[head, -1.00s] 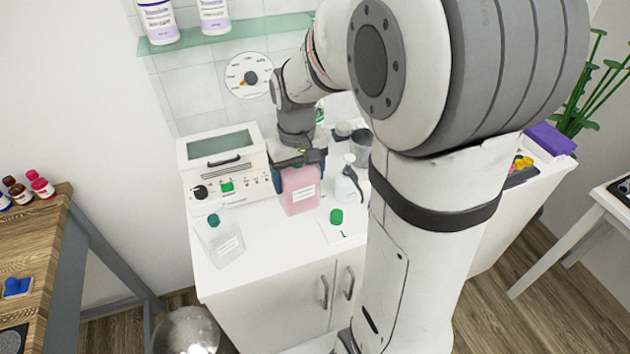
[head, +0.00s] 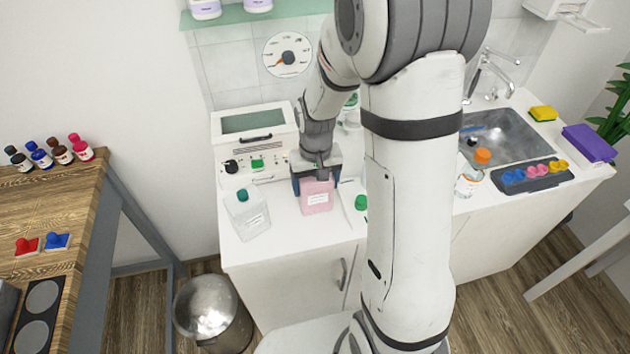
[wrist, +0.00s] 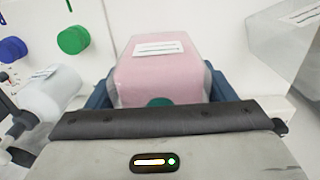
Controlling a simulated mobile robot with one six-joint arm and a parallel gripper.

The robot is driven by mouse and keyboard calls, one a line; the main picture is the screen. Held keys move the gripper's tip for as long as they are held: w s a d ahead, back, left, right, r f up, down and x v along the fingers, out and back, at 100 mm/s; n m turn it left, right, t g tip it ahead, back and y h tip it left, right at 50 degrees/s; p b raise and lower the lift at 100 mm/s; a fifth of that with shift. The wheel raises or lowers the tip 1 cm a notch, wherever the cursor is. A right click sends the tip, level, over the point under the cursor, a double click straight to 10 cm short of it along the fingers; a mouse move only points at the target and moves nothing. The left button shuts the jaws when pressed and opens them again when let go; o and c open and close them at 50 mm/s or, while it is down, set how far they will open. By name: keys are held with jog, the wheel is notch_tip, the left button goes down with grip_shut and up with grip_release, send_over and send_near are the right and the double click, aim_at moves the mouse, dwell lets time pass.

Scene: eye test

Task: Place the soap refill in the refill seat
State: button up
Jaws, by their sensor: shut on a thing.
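A pink soap refill (head: 317,199) with a white label hangs in my gripper (head: 317,181) over the worktop, between the white machine and the counter's front edge. In the wrist view the refill (wrist: 160,72) sits between the dark blue fingers of my gripper (wrist: 158,97), which are shut on its sides. Its green cap (wrist: 160,102) is at the gripper's end. I cannot tell whether the refill's base touches the worktop. A white wall unit (head: 572,14) with a projecting lower part is at the top right, partly cut off; I cannot tell whether it holds the refill seat.
A clear bottle with a green cap (head: 248,215) stands just left of the refill. The white machine (head: 255,140) is behind. A sink (head: 505,135), an orange-capped bottle (head: 471,178) and a dark tray (head: 532,180) are on the right. A white bottle (wrist: 50,95) is near my gripper.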

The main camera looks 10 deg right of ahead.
jog(key=shift+f, duration=0.2)
jog(key=o, duration=1)
jog(key=shift+r, duration=0.1)
